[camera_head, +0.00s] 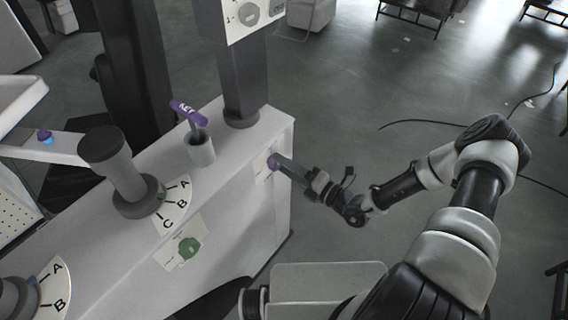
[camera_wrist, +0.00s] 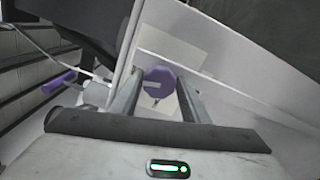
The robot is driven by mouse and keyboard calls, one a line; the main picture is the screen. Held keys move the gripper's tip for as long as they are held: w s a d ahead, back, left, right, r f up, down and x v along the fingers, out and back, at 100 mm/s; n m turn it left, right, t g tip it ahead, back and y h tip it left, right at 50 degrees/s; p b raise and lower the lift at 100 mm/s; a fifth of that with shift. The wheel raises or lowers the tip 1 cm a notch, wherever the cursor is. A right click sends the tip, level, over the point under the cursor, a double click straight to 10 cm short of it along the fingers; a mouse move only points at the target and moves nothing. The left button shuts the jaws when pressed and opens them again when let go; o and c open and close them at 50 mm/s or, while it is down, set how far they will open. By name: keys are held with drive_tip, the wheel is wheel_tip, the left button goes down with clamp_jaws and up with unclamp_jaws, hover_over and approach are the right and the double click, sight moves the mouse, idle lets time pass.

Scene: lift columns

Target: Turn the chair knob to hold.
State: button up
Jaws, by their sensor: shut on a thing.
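The chair knob is a small purple faceted knob (camera_wrist: 159,87) with a light bar marking across its face. It sits on the end face of the white console (camera_head: 240,150). My gripper (camera_wrist: 160,92) has its two fingers on either side of the knob and is shut on it. In the head view my gripper (camera_head: 284,166) reaches the console's right end from the right, and the purple knob (camera_head: 273,161) shows at its fingertips. A pale label plate lies behind the knob. The contact faces are partly hidden by the fingers.
A white box on a dark post (camera_head: 243,75) rises at the back. The floor to the right has cables and furniture farther off.

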drive_tip(key=shift+m, duration=1.6)
drive_tip(key=o, duration=1)
drive_tip(key=shift+o, duration=0.2)
drive_tip(key=v, duration=1.7)
drive_tip(key=shift+d+p, duration=0.2)
drive_tip(key=shift+p, duration=0.1)
drive_tip(key=shift+s+f, duration=0.1)
drive_tip(key=shift+s, duration=0.05)
